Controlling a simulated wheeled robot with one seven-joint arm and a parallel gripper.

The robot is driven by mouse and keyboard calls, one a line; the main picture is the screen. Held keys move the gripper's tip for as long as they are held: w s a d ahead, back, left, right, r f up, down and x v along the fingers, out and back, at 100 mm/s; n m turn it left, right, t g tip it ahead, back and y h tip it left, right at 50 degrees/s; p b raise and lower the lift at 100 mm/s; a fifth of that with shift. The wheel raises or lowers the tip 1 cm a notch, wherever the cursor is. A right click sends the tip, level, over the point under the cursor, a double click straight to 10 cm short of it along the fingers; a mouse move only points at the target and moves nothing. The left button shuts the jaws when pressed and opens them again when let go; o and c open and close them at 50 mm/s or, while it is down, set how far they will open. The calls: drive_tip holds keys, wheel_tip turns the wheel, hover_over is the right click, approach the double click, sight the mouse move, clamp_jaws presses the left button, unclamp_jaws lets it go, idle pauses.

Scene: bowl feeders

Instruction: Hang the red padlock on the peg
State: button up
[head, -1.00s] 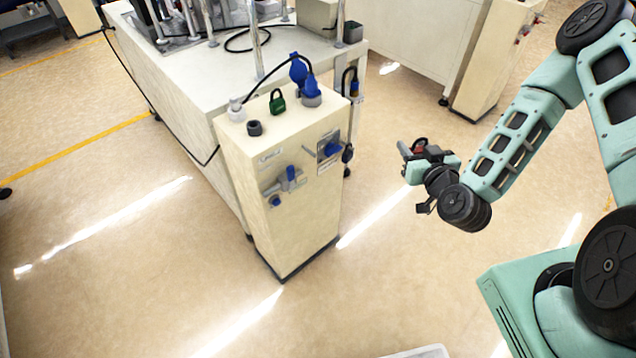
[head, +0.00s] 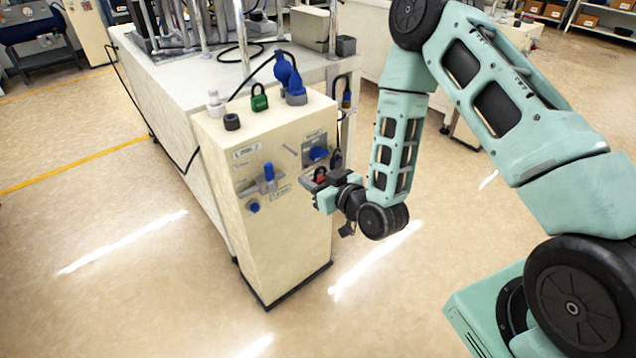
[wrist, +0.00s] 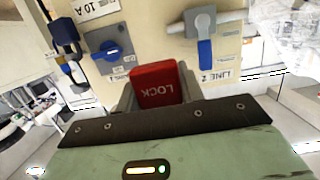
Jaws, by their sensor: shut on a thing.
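The red padlock (head: 320,174), also in the wrist view (wrist: 155,84) with its LOCK lettering upside down, is held between the fingers of my gripper (head: 318,184). My gripper is shut on its body, close in front of the cream cabinet's (head: 285,235) front face. The shackle is hard to make out in both views. A thin grey peg (head: 290,148) seems to stick out of the front face, up and left of the padlock in the head view. The padlock appears apart from it. I cannot make out the peg in the wrist view.
A blue rotary switch (head: 318,153) and a blue-handled valve (head: 269,171) stick out of the front face; they also show in the wrist view. A green padlock (head: 259,103), a black cap (head: 232,122) and a blue connector (head: 293,85) stand on top. The floor at left is clear.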

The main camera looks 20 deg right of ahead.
approach(286, 155)
drive_tip(key=shift+w+a+f, duration=0.35)
drive_tip(key=shift+w+f, duration=0.4)
drive_tip(key=shift+w, duration=0.1)
drive_tip(key=shift+r+b+x, duration=0.15)
drive_tip(key=shift+r+x, duration=0.1)
drive_tip(key=shift+x, duration=0.95)
drive_tip(key=shift+r+b+x, duration=0.15)
drive_tip(key=shift+r+x, duration=0.1)
drive_tip(key=shift+x, duration=0.9)
idle(1.7)
drive_tip(key=shift+s+d+f, duration=0.1)
drive_tip(key=shift+s+d, duration=0.2)
drive_tip(key=shift+s, duration=0.55)
drive_tip(key=shift+s+d+f, duration=0.1)
drive_tip(key=shift+s+d, duration=0.15)
drive_tip(key=shift+s, duration=0.65)
idle(1.2)
